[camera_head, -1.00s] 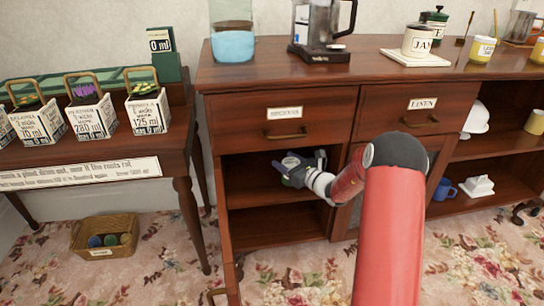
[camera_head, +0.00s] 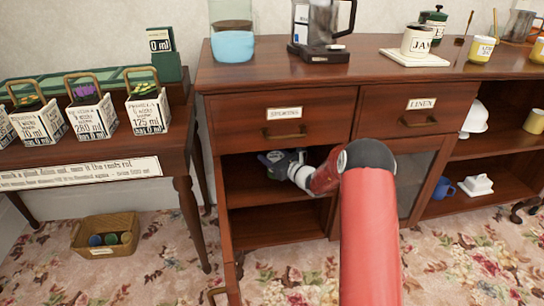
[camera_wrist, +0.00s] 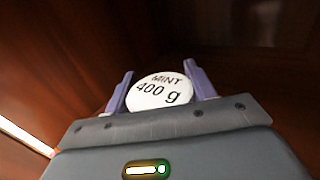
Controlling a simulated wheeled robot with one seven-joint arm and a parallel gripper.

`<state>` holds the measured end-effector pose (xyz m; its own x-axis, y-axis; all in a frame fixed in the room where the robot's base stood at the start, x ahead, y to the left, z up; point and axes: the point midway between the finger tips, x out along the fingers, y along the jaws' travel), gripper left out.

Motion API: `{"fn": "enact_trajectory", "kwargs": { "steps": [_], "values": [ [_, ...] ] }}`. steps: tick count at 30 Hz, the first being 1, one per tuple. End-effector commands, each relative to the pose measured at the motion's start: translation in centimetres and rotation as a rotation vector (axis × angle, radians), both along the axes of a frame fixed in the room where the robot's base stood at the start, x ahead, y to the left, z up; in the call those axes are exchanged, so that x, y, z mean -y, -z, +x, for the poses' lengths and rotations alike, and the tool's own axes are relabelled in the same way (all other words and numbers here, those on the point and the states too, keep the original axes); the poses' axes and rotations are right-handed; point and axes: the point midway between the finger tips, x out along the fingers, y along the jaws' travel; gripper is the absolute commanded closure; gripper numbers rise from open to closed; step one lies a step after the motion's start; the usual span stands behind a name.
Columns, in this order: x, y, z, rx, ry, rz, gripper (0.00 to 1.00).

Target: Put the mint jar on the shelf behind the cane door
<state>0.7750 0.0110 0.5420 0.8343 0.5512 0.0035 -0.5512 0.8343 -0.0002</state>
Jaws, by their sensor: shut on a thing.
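The mint jar shows in the wrist view as a white round lid (camera_wrist: 160,92) lettered "MINT 400 g". My gripper (camera_wrist: 158,88) has one finger on each side of the jar and is shut on it. In the head view my gripper (camera_head: 275,158) is inside the left cabinet opening, in the upper compartment over the middle shelf (camera_head: 265,194). The jar cannot be made out there. Whether it touches the shelf cannot be told. A narrow door panel (camera_head: 228,240), seen nearly edge-on, stands open at the opening's left side; its cane face is hidden.
The "LINEN" drawer (camera_head: 415,108) and a closed, paned door (camera_head: 418,180) are right of the opening. The lower compartment (camera_head: 275,225) looks empty. A plant table (camera_head: 110,170) stands at left, with a basket (camera_head: 105,236) on the floor. Glassware and jars stand on the cabinet top (camera_head: 380,72).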

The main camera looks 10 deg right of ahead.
Motion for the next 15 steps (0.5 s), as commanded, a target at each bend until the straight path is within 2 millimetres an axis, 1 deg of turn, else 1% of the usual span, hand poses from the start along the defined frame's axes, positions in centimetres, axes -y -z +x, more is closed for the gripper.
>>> {"fn": "enact_trajectory", "kwargs": {
  "steps": [2, 3, 6, 7, 8, 15],
  "values": [
    [0.02, 0.27, 0.01, 0.002, 0.000, 0.000, 0.86],
    [0.02, 0.25, -0.01, 0.000, 0.000, 0.000, 0.41],
    [0.02, 0.23, -0.02, 0.000, 0.000, 0.000, 0.28],
    [0.01, 0.22, -0.02, 0.000, 0.000, 0.000, 0.24],
    [0.01, 0.22, -0.02, 0.000, 0.000, 0.000, 0.23],
    [0.01, 0.17, -0.02, 0.000, 0.000, 0.000, 0.23]
  ]
}}
